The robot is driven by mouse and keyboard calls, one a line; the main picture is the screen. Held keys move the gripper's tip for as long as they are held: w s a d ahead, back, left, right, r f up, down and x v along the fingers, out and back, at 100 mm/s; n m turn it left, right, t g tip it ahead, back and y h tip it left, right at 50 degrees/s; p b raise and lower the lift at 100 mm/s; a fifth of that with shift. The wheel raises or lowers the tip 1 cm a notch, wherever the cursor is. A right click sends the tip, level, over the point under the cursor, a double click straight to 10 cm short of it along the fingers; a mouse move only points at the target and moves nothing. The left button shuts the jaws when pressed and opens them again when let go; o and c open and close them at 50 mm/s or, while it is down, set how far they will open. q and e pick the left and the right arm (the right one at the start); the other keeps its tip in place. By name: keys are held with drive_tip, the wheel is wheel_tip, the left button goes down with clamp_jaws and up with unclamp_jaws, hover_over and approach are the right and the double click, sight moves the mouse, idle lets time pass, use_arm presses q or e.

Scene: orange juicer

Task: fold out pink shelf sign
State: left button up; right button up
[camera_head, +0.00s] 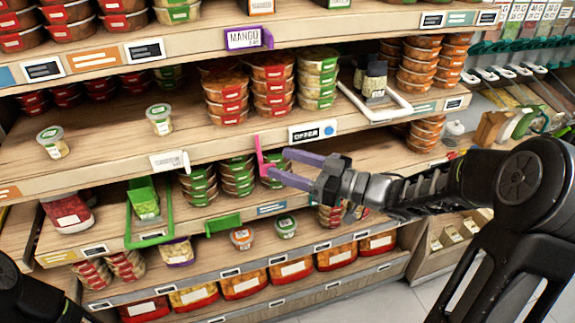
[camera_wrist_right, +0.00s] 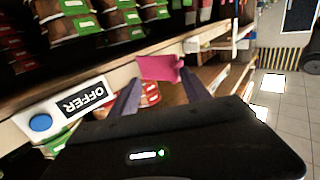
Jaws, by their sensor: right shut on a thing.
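The pink shelf sign (camera_head: 259,156) is at the front edge of the middle shelf in the head view, seen as a narrow upright strip with a part reaching right. In the right wrist view the sign (camera_wrist_right: 158,68) is a flat pink panel between the fingertips. My right gripper (camera_head: 277,163) reaches in from the right with its two purple fingers at the sign. The right gripper (camera_wrist_right: 161,84) is shut on the sign, though the exact contact is hard to see. My left gripper is out of view; only dark left arm parts show at lower left.
A white OFFER sign (camera_head: 312,131) is on the shelf edge just right of the pink sign. A purple MANGO sign (camera_head: 249,38) is on the shelf above. A green frame (camera_head: 128,222) stands lower left. Stacked food tubs (camera_head: 236,176) sit behind the sign.

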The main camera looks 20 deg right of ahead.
drive_tip(key=shift+w+d+r, duration=0.15)
drive_tip(key=shift+d+r, duration=0.05)
drive_tip(key=shift+d, duration=0.15)
drive_tip(key=b+v, duration=0.1)
drive_tip(key=v, duration=0.6)
drive_tip(key=shift+s+f, duration=0.15)
drive_tip(key=shift+s, duration=0.35)
